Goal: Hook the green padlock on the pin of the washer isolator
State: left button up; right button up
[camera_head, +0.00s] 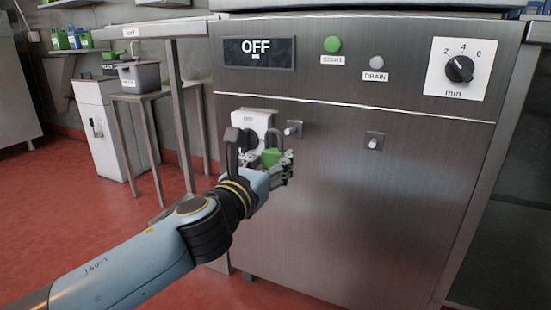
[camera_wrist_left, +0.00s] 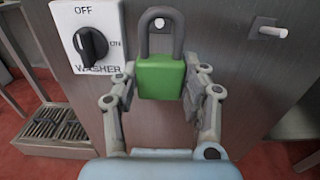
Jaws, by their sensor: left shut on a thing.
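The green padlock (camera_head: 271,157) is held upright by my left gripper (camera_head: 283,168), in front of the machine's steel panel. In the left wrist view the padlock (camera_wrist_left: 160,76) sits between the two fingers of the gripper (camera_wrist_left: 163,88), its grey shackle up. The washer isolator (camera_wrist_left: 87,36) is a white plate with a black knob, left of the padlock; it also shows in the head view (camera_head: 262,117), partly hidden by my arm. A pin (camera_head: 293,129) stands out right of the isolator. A pin end (camera_wrist_left: 160,22) shows through the shackle opening; I cannot tell whether the shackle is around it.
A second pin (camera_head: 374,141) sticks out farther right on the panel; it also shows in the left wrist view (camera_wrist_left: 270,31). Above are an OFF display (camera_head: 259,53), a green button (camera_head: 332,44) and a timer dial (camera_head: 460,69). A side table (camera_head: 150,95) stands left.

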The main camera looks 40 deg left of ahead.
pick_arm(q)
jog(key=shift+s+a+f, duration=0.1)
jog(key=shift+s+f, duration=0.05)
jog(key=shift+f, duration=0.15)
jog(key=shift+w, duration=0.4)
send_near(294, 147)
jog(key=w+r, duration=0.1)
jog(key=w, duration=0.1)
jog(key=shift+w+a+r+p, duration=0.2)
jog(key=shift+w+p, duration=0.05)
jog(key=shift+p, duration=0.05)
jog(key=shift+w+a, duration=0.1)
jog(key=shift+w, duration=0.1)
jog(key=shift+p+x, duration=0.55)
jog(key=shift+x, duration=0.95)
jog(key=shift+w+a+f+b, duration=0.1)
jog(key=shift+w+f+b, duration=0.2)
jog(key=shift+f+b, duration=0.3)
dwell(0.3)
jog(key=shift+f, duration=0.1)
